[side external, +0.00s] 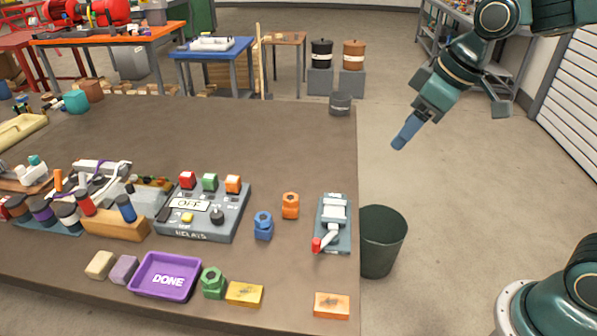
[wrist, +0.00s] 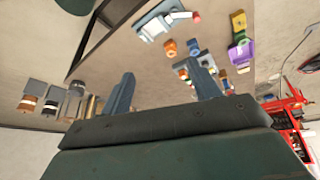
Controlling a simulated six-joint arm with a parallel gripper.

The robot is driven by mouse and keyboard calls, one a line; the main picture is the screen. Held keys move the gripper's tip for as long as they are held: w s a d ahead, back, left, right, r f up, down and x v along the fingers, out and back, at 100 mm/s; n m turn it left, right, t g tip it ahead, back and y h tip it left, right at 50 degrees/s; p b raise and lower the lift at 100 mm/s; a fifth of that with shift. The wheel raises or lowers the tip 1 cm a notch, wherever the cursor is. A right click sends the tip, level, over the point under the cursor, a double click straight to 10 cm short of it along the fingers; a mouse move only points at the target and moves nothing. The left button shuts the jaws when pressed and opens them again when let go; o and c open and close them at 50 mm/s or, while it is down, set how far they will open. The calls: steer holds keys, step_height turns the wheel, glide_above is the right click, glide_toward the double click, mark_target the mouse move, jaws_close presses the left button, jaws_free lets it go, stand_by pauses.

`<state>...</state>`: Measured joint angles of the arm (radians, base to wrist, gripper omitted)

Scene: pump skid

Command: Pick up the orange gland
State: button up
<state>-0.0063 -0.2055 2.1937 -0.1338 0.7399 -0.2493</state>
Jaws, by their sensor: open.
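The orange gland (side external: 290,205) stands upright on the brown table, between the blue gland (side external: 263,226) and a grey toggle clamp (side external: 333,223) with a red tip. In the wrist view it shows small near the top middle (wrist: 171,47), beside the blue gland (wrist: 194,47). A green gland (side external: 213,283) stands near the front edge. My gripper (side external: 403,136) is in the air beyond the table's right edge, well away from the orange gland. Its two blue fingers stand apart with nothing between them in the wrist view (wrist: 163,88).
A relay panel (side external: 205,215) stands left of the blue gland. A purple DONE tray (side external: 166,275), a yellow block (side external: 244,293) and an orange block (side external: 331,306) lie along the front. A dark bin (side external: 382,240) stands beside the table. The table's back right is mostly bare.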

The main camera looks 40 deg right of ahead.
steer(key=w+a+f+n+y, duration=0.1)
steer(key=w+f, duration=0.2)
steer(key=w, duration=0.2)
steer(key=w+a+f+n, duration=0.2)
steer(key=w+f, duration=0.1)
steer(key=w, duration=0.3)
steer(key=n+g+y, duration=0.1)
steer(key=n, duration=0.1)
glide_toward(293, 197)
steer(key=shift+x, duration=3.4)
steer(key=shift+w+f, duration=0.1)
steer(key=shift+f, duration=0.05)
steer(key=shift+x, duration=2.45)
steer(key=shift+g, duration=0.3)
steer(key=c, duration=1)
